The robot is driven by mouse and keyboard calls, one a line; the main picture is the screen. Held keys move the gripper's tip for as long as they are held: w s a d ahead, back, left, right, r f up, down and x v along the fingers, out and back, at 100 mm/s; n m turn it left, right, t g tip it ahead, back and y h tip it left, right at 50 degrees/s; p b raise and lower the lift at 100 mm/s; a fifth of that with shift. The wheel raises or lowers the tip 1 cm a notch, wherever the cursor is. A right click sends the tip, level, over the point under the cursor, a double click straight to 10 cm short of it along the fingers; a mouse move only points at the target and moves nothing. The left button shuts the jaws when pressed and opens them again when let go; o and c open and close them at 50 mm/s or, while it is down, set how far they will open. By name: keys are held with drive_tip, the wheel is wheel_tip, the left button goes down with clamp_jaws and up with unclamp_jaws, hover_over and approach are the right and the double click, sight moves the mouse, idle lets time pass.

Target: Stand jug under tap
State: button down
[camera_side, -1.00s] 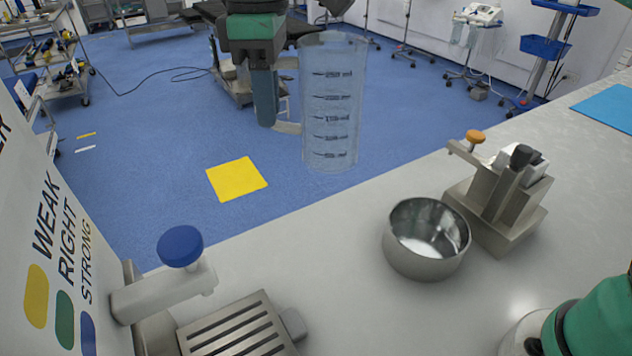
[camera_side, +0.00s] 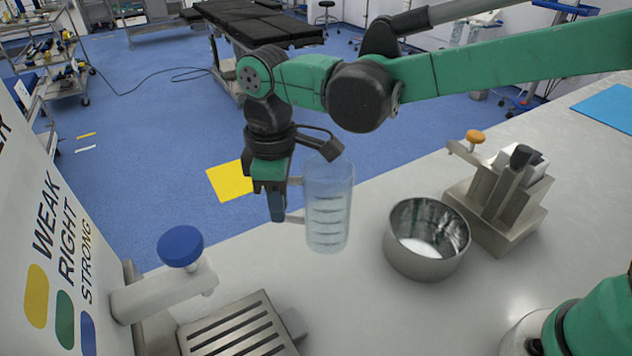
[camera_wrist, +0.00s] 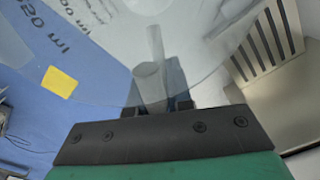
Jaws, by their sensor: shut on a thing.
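The jug (camera_side: 330,205) is a clear, graduated cylinder, upright, over the bench's far edge in the side view. My gripper (camera_side: 288,200) is left of it and shut on its handle, which is partly hidden by the fingers. The jug fills the top of the wrist view (camera_wrist: 205,70). The tap (camera_side: 165,290) has a blue knob (camera_side: 181,246) and juts from the left wall, above and beside a slatted metal drip tray (camera_side: 238,330). The jug is to the right of and behind the tap and tray. The slats also show in the wrist view (camera_wrist: 268,42).
A steel bowl (camera_side: 426,240) stands on the bench right of the jug. A metal dispenser with an orange knob (camera_side: 475,137) is behind it to the right. A sign with coloured marks (camera_side: 45,220) stands at the left. The bench between tray and bowl is clear.

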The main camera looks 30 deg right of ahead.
drive_tip(key=shift+f, duration=2.8)
drive_tip(key=c, duration=0.8)
unclamp_jaws()
drive_tip(key=shift+f, duration=0.1)
drive_tip(key=shift+f, duration=0.1)
wheel_tip(320, 180, up, 4)
drive_tip(key=shift+r, duration=0.1)
drive_tip(key=shift+o, duration=0.5)
drive_tip(key=shift+r, duration=0.7)
